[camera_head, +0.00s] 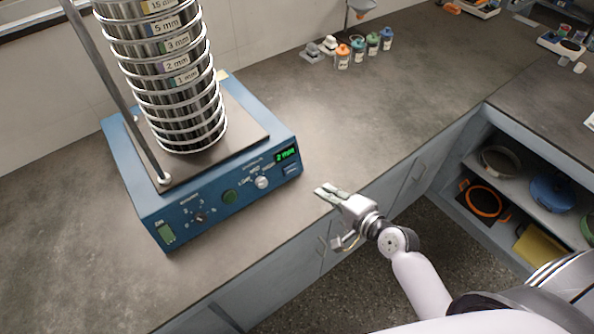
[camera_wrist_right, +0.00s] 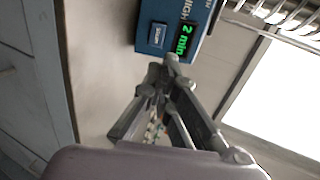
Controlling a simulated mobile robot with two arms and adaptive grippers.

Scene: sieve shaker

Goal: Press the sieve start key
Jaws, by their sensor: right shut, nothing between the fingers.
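The blue sieve shaker (camera_head: 215,215) stands on the counter with a tall stack of sieves (camera_head: 175,80) on top. Its front panel has a green display (camera_head: 287,154) reading "2 mm", which also shows in the right wrist view (camera_wrist_right: 184,40). Beside the display is a small dark key (camera_head: 291,170), also seen in the right wrist view (camera_wrist_right: 158,35); its label is too small to read surely. My right gripper (camera_head: 325,191) is shut and empty, to the right of the panel. In the right wrist view its fingertips (camera_wrist_right: 170,62) point towards the key and display, apparently apart from them. My left gripper is out of view.
Small jars (camera_head: 358,52) stand at the back of the counter. Open shelves (camera_head: 520,180) are at the right. The counter before the panel is clear.

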